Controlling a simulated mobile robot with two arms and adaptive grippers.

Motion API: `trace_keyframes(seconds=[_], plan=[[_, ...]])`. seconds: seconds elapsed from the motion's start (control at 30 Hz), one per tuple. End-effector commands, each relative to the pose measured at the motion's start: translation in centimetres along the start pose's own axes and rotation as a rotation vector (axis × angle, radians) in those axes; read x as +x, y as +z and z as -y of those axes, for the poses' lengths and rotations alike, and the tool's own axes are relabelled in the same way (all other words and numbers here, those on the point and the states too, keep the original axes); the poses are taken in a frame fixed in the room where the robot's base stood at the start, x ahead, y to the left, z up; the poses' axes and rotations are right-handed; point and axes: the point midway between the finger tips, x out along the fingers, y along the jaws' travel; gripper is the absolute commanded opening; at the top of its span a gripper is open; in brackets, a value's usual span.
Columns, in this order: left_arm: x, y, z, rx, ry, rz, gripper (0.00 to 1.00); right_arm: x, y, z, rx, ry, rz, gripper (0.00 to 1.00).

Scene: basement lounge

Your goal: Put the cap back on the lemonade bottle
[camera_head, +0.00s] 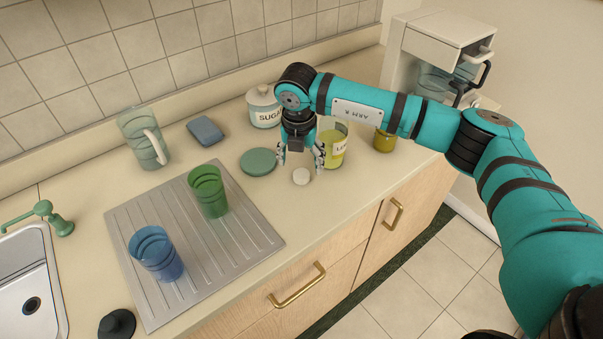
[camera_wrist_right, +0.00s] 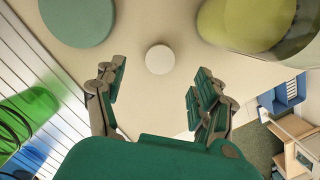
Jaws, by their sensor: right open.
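The small round white cap (camera_head: 301,176) lies flat on the counter. It also shows in the right wrist view (camera_wrist_right: 160,59), between and just beyond the fingertips. The lemonade bottle (camera_head: 335,147), yellow with a partly hidden label, stands on the counter just behind and right of the cap, partly covered by my right arm. Part of it shows at the upper right of the wrist view (camera_wrist_right: 243,22). My right gripper (camera_head: 301,161) points down over the cap, open and empty. Its fingers are apart (camera_wrist_right: 160,78) and do not visibly touch the cap. My left gripper is out of view.
A flat green disc (camera_head: 258,161) and a sugar jar (camera_head: 264,107) are close to the right gripper. An amber jar (camera_head: 384,141) stands right of the bottle. Green (camera_head: 208,191) and blue (camera_head: 156,254) cups stand on the drainboard (camera_head: 215,258). The counter's front edge is near the cap.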

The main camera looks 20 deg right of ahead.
Motion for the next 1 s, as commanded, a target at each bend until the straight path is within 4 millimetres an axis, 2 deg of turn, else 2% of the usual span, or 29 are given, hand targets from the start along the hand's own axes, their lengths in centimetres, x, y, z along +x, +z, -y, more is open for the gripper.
trace_keyframes(seconds=[0.13, 0.27, 0.43, 0.8, 1.0], plan=[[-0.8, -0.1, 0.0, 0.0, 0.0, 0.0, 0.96, 0.7, 0.0, 0.0, 0.0, -0.001, -0.002, 0.7], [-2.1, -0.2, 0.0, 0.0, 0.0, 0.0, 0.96, 2.6, 0.1, 0.1, 0.0, -0.003, -0.003, 0.7], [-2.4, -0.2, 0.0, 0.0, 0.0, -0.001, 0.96, 4.8, 0.1, 0.0, 0.0, 0.0, -0.001, 0.7], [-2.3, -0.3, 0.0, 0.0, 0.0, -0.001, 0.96, 5.2, 0.1, 0.0, 0.0, 0.001, 0.0, 0.7], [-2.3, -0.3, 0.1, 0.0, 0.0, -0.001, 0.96, 5.1, 0.1, 0.0, 0.0, 0.001, 0.0, 0.46]])
